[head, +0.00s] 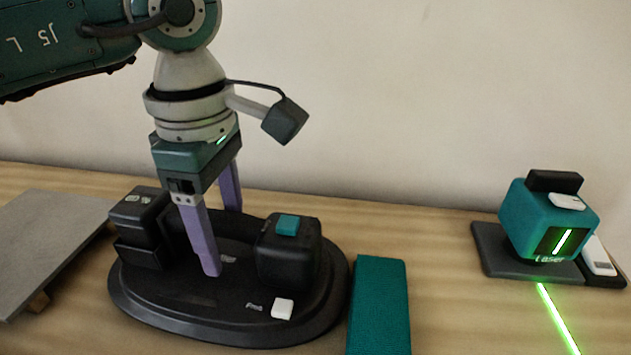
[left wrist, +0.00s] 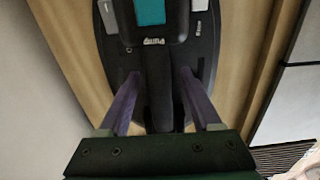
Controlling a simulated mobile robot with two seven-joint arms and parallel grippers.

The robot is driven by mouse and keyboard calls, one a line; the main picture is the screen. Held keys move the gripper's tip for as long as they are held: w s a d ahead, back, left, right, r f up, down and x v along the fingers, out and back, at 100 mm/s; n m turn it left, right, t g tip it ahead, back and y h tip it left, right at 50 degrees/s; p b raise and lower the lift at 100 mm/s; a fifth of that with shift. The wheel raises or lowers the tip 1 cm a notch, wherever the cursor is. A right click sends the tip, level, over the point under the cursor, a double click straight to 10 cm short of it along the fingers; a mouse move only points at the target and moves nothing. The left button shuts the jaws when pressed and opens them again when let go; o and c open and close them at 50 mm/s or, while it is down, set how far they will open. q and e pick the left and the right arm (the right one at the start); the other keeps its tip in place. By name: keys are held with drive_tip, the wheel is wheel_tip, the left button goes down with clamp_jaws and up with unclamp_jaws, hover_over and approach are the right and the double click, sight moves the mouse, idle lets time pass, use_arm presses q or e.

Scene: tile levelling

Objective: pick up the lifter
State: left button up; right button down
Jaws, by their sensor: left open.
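The lifter (head: 235,325) is a black device with a wide oval base on the table. It has a dark block at its left end, a block with a teal button (head: 287,224) at its right end, and a white button in front. My left gripper (head: 220,232) points down over its middle, with purple fingers apart. In the left wrist view the lifter's dark middle bar (left wrist: 158,92) lies between the open fingers (left wrist: 159,76), with gaps visible on both sides. The bar is partly hidden by a finger in the head view. My right gripper is not in view.
A grey slab (head: 48,240) lies at the left on a wooden support. A teal block (head: 380,305) lies close to the lifter's right. A teal laser unit (head: 535,220) stands on a dark plate at the right, casting a green line. A plain wall is behind.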

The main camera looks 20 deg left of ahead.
use_arm(q)
drive_tip(key=shift+f, duration=0.25)
idle(0.3)
clamp_jaws()
idle(0.4)
drive_tip(key=shift+r, duration=0.1)
